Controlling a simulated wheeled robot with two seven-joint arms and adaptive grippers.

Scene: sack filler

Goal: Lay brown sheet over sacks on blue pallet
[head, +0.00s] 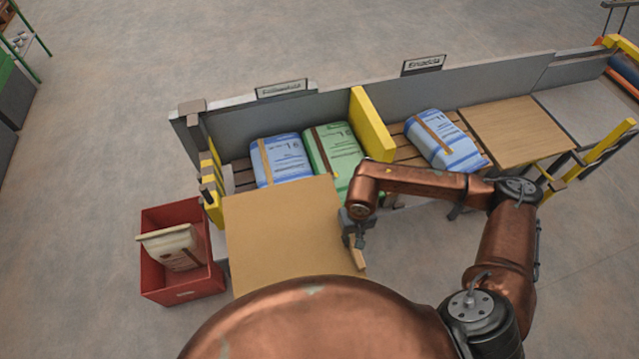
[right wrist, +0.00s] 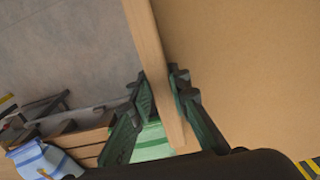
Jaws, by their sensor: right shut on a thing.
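A flat brown sheet (head: 280,232) is in front of the left bay in the head view. It also fills the upper right of the right wrist view (right wrist: 245,70). My right gripper (head: 357,243) is at the sheet's right edge, shut on a pale wooden strip (right wrist: 147,42) along that edge. The strip passes between the fingers of the gripper (right wrist: 160,84). Beyond the sheet, a blue sack (head: 284,158) and a green sack (head: 334,150) lie in the left bay. The sheet hides their near ends. A pallet's blue colour cannot be made out. My left gripper is not in view.
A yellow divider (head: 371,125) separates the bays. The right bay holds another blue sack (head: 443,140) on wooden slats, beside a wooden board (head: 516,131). A grey wall (head: 440,88) runs behind. A red crate (head: 183,282) with a pale sack stands left of the sheet.

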